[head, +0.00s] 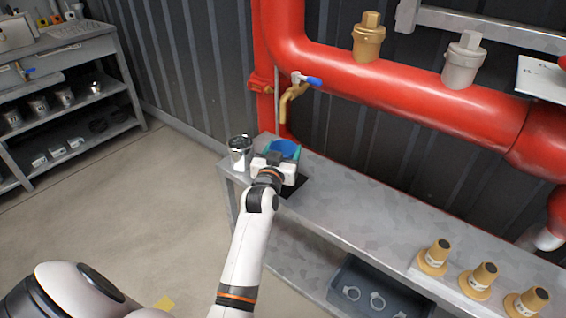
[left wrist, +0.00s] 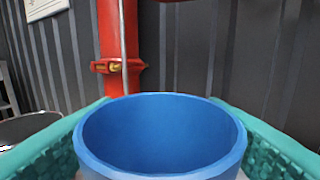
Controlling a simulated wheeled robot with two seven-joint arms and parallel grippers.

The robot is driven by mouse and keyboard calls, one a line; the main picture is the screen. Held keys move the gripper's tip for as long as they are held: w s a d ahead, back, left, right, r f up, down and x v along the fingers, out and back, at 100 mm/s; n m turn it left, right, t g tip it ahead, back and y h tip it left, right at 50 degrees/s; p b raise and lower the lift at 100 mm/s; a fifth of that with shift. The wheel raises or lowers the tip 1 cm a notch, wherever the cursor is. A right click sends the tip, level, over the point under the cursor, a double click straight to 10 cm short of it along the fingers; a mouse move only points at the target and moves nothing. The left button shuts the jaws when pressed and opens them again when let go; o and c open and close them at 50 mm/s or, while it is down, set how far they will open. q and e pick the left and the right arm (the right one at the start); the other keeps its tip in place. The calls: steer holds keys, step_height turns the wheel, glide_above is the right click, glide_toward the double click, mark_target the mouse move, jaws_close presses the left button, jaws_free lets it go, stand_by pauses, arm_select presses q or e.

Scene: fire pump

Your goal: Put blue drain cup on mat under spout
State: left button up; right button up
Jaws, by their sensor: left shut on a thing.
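The blue drain cup (head: 285,149) is upright and held in my left gripper (head: 283,153) at the left end of the grey bench. In the left wrist view the cup (left wrist: 160,135) fills the lower middle, with a teal finger pad on each side of it. The brass spout (head: 291,99) with a blue-handled valve is on the red pipe, above and just behind the cup. A dark mat (head: 296,187) shows partly beside my gripper; the rest is hidden by my arm. I cannot tell whether the cup touches the mat or bench. My right gripper is not in view.
A metal can (head: 239,153) stands close to the left of my left gripper. The bench (head: 345,212) is clear to the right, up to several brass fittings (head: 478,281). A dark bin (head: 373,293) sits below. The red pipe (head: 400,95) runs behind.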

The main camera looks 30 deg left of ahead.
mark_target(286, 153)
arm_select(q)
step_height(286, 153, down, 3)
steer(key=shift+r+b, duration=0.1)
steer(key=shift+b, duration=0.25)
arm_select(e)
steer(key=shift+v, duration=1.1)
arm_select(q)
steer(key=shift+f, duration=0.25)
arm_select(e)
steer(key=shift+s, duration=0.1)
arm_select(q)
steer(key=o, duration=1)
